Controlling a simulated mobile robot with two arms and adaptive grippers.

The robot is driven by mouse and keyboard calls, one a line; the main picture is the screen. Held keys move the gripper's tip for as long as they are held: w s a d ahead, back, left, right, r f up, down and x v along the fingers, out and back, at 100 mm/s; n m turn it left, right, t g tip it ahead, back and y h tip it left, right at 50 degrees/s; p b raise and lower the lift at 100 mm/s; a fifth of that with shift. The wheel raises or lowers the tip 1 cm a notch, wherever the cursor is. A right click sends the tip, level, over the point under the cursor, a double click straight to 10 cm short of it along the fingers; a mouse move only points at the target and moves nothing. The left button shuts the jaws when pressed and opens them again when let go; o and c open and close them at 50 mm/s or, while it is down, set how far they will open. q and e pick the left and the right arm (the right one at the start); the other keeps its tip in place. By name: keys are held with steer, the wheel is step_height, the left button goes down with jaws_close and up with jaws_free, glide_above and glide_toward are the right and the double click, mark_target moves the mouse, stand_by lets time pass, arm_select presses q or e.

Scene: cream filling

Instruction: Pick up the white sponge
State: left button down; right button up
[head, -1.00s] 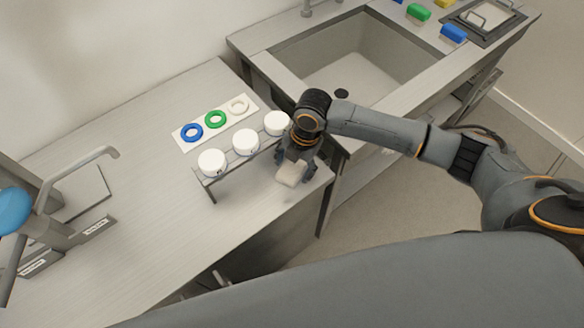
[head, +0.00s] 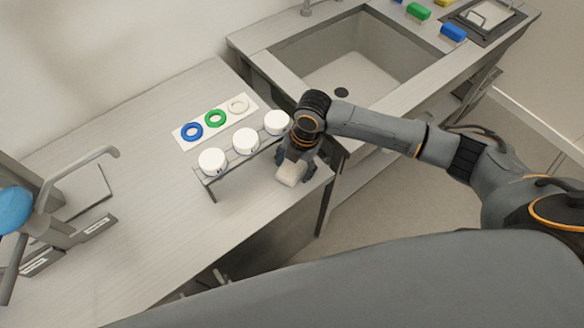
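The white sponge (head: 290,175) is a small pale block at the front right corner of the grey worktop, in the head view. My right gripper (head: 296,166) points down over it, with a dark finger on either side of the block. The gripper body hides the sponge's far part. I cannot tell whether the fingers press on the sponge or whether it is clear of the worktop. My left gripper is not in view.
A rack with white round containers (head: 246,141) stands just left of my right gripper. Behind it lies a white board (head: 182,143) with blue, green and white rings. A sink (head: 365,65) is at the back right.

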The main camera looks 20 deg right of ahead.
mark_target(291, 167)
steer(key=shift+s, duration=0.1)
steer(key=c, duration=0.6)
steer(key=shift+o, duration=0.2)
steer(key=shift+r, duration=0.1)
steer(key=shift+a+r+b, duration=0.1)
steer(key=shift+r+b, duration=0.15)
steer(key=shift+b, duration=0.05)
steer(key=shift+w+r+b, duration=0.2)
steer(key=shift+r+b, duration=0.3)
steer(key=shift+r, duration=0.65)
steer(key=s+a+r+b, duration=0.1)
steer(key=s+a+r, duration=0.6)
steer(key=s+r, duration=0.3)
steer(key=shift+s+r+b, duration=0.3)
steer(key=shift+s, duration=0.9)
